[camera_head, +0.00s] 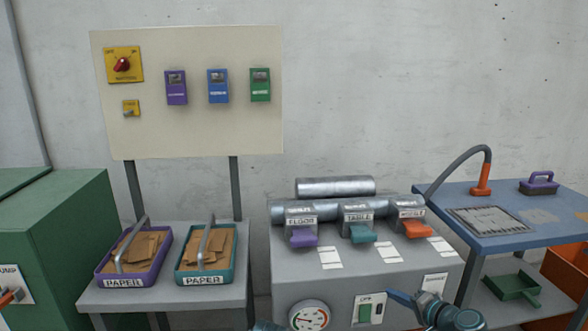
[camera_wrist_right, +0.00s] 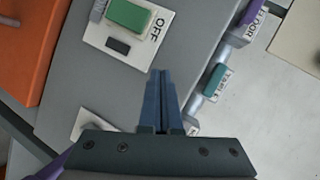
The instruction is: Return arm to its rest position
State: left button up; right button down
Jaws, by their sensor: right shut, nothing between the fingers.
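My right gripper (camera_head: 394,295) shows low in the head view, its blue fingers pointing left in front of the grey machine (camera_head: 285,275). In the right wrist view its fingers (camera_wrist_right: 160,78) are together and hold nothing. The green switch (camera_head: 365,314) marked OFF is just left of and below the fingertips in the head view. In the wrist view the switch (camera_wrist_right: 129,15) lies beyond the fingers, apart from them in the picture. A small part of my other arm shows at the bottom edge of the head view; my left gripper is out of view.
The machine carries purple (camera_head: 303,237), teal (camera_head: 362,233) and orange (camera_head: 418,229) levers and a round gauge (camera_head: 309,316). A blue table (camera_head: 500,232) stands right. Two paper trays (camera_head: 104,274) (camera_head: 180,270) sit on a grey table left. A board (camera_head: 200,125) stands behind.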

jog(key=s+a+f+n+g+h, duration=0.5)
jog(key=s+a+f+n+g, duration=0.5)
jog(key=s+a+f+g, duration=0.3)
jog(key=s+a+f+n+h, duration=0.15)
jog(key=s+a+n, duration=0.3)
jog(key=a, duration=0.45)
notch_tip(320, 180, up, 27)
jog(key=s+p, duration=0.1)
jog(key=p, duration=2.5)
jog(key=shift+a+f+m, duration=0.15)
jog(key=shift+m, duration=0.2)
jog(key=shift+h, duration=0.25)
